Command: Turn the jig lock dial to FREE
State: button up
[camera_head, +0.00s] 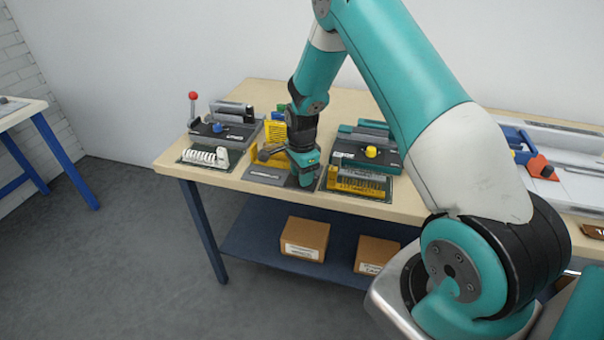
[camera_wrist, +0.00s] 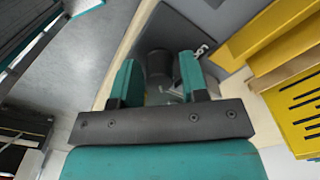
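My gripper (camera_head: 305,178) points down at the front edge of the workbench, over a dark plate in front of the yellow fixture. In the wrist view its two teal fingers (camera_wrist: 160,80) stand apart. A dark round knob (camera_wrist: 158,63), likely the jig lock dial, shows between and beyond the fingertips on a dark grey plate (camera_wrist: 185,35). I cannot tell whether either finger touches it. A small pale mark lies beside it, too small to read. In the head view my gripper hides the knob, so its setting cannot be told.
Left on the workbench (camera_head: 255,95) is a jig with a blue knob (camera_head: 218,128) and red-tipped lever (camera_head: 193,96). Behind my gripper is the yellow fixture (camera_head: 275,132). Right is a teal jig with a yellow knob (camera_head: 371,152). Cardboard boxes (camera_head: 305,238) sit on the lower shelf.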

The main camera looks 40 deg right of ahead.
jog(key=shift+o, duration=0.9)
notch_tip(320, 180, up, 18)
jog(key=b, duration=0.2)
jog(key=shift+f, duration=0.25)
